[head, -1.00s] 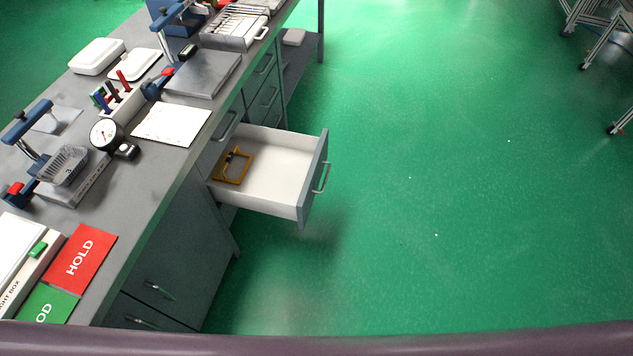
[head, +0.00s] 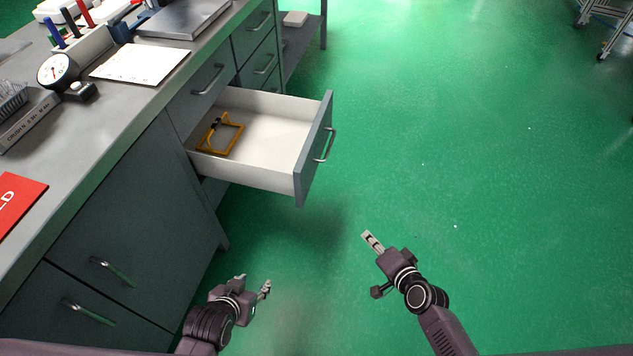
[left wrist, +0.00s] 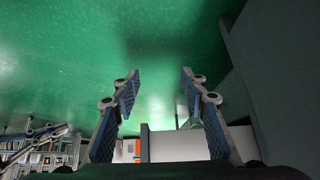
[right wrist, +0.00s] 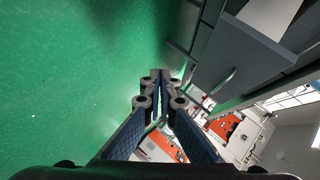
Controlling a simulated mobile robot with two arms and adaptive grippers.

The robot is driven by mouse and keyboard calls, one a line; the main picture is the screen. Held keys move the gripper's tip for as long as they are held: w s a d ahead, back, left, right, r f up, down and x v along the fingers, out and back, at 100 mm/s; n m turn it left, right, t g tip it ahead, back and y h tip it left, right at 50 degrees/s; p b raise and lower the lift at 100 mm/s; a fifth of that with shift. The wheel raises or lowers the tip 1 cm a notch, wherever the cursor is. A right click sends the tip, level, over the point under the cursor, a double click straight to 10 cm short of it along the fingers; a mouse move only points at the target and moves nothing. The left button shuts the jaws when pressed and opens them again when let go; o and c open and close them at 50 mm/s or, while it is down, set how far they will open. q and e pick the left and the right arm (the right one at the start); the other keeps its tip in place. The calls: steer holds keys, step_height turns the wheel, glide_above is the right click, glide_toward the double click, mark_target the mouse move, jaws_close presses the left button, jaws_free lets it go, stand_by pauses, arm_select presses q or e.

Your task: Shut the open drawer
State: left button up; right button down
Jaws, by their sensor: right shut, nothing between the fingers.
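The open drawer (head: 254,137) sticks out from the bench cabinet in the head view, with a white inside and a grey front (head: 313,152). A metal bar handle (head: 326,146) is on that front. A yellow-orange frame-like item (head: 221,135) lies inside near the back. My right gripper (head: 368,236) is shut and empty, below and to the right of the drawer front, apart from it. The right wrist view (right wrist: 158,76) shows its fingers together. My left gripper (head: 255,283) is open and empty near the lower cabinet. Its spread fingers show in the left wrist view (left wrist: 157,80).
The grey bench top (head: 120,100) holds a gauge (head: 57,70), a white sheet (head: 141,63) and a red card (head: 15,203). Closed cabinet fronts (head: 124,225) stand below it.

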mark_target(309, 154)
steer(key=w+a+r+m+t+y+b, duration=0.2)
steer(key=w+a+r+b, duration=0.1)
steer(key=r+b, duration=0.35)
steer(key=w+a+r+m+t+y+b, duration=0.2)
steer(key=w+a+r+y+b, duration=0.1)
steer(key=r+b, duration=0.3)
steer(key=x, duration=0.4)
steer(key=a+r+p+x, duration=0.1)
steer(key=x, duration=0.2)
steer(key=s+x, duration=0.1)
steer(key=x, duration=0.3)
steer(key=shift+w+a+r+p, duration=0.2)
steer(key=shift+w+a+p, duration=0.1)
steer(key=shift+a, duration=0.2)
steer(key=shift+w+a, duration=0.15)
steer(key=shift+a, duration=0.35)
arm_select(q)
step_height(309, 154, up, 10)
steer(key=w+t, duration=0.2)
steer(key=t, duration=0.1)
steer(key=shift+w+d+h, duration=0.15)
steer(key=shift+d+h, duration=0.1)
steer(key=shift+h, duration=0.05)
